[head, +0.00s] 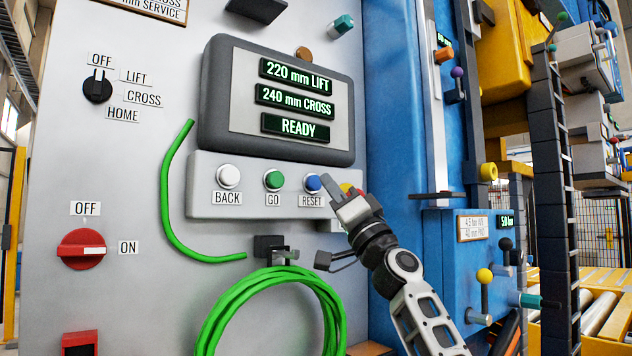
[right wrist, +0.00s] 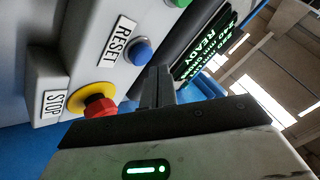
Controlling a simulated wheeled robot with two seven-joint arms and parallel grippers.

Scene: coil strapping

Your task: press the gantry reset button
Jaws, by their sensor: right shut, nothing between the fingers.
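The blue reset button (head: 313,184) is on the grey button panel (head: 250,211), above its RESET label. It also shows in the right wrist view (right wrist: 140,52), just beyond and left of my fingertips. My right gripper (head: 330,183) is shut and empty, with its fingertips close beside the button in the head view. I cannot tell whether they touch it. In the right wrist view the shut fingers (right wrist: 158,75) point toward the panel. The display (head: 294,99) above reads 220 mm LIFT, 240 mm CROSS and READY. My left gripper is not in view.
A white BACK button (head: 228,176) and a green GO button (head: 273,180) sit left of reset. A red stop button on a yellow base (right wrist: 97,99) sits close on the other side, partly behind my gripper in the head view. A green hose coil (head: 280,290) hangs below.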

